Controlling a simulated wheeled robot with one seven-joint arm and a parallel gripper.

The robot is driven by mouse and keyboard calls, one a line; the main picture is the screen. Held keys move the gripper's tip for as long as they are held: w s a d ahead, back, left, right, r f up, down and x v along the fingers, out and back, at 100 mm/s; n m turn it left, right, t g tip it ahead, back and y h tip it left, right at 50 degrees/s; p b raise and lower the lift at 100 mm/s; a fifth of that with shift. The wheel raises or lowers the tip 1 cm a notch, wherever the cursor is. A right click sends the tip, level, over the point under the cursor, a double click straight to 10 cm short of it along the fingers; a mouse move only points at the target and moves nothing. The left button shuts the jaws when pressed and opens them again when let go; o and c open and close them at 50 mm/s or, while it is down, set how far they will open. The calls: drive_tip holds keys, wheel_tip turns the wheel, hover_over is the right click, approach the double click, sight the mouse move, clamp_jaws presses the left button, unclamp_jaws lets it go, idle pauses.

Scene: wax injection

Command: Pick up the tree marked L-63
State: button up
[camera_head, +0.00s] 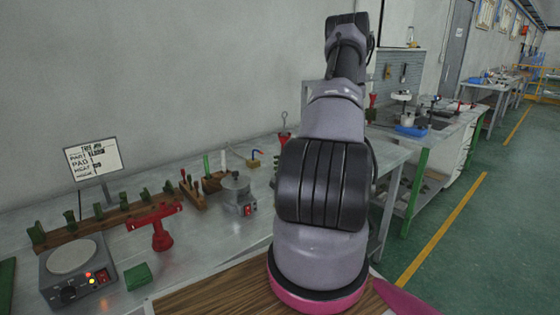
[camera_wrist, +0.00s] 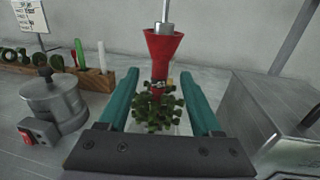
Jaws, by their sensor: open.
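In the wrist view a wax tree with a red funnel-shaped base (camera_wrist: 162,48) and a cluster of green pieces (camera_wrist: 158,108) stands in front of me. The red base is on top, below a metal rod (camera_wrist: 165,12), and the green pieces point down. A small pale mark shows on its stem, but I cannot read it. My gripper (camera_wrist: 159,82) is open, its two teal fingers to the left and right of the tree with gaps on both sides. In the head view my arm hides the gripper; a red piece below a ring hook (camera_head: 283,137) shows just left of the arm.
A metal pot with a red switch (camera_wrist: 54,103) stands left of my gripper, and a grey metal box (camera_wrist: 272,105) stands right. A wooden rack (camera_wrist: 95,82) is behind the pot. The head view shows a red stand (camera_head: 160,232), hotplate (camera_head: 75,280) and list sign (camera_head: 93,160).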

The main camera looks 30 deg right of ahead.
drive_tip(key=x, duration=0.8)
drive_tip(key=shift+w+f, duration=0.2)
drive_tip(key=shift+w, duration=0.05)
clamp_jaws()
idle(1.1)
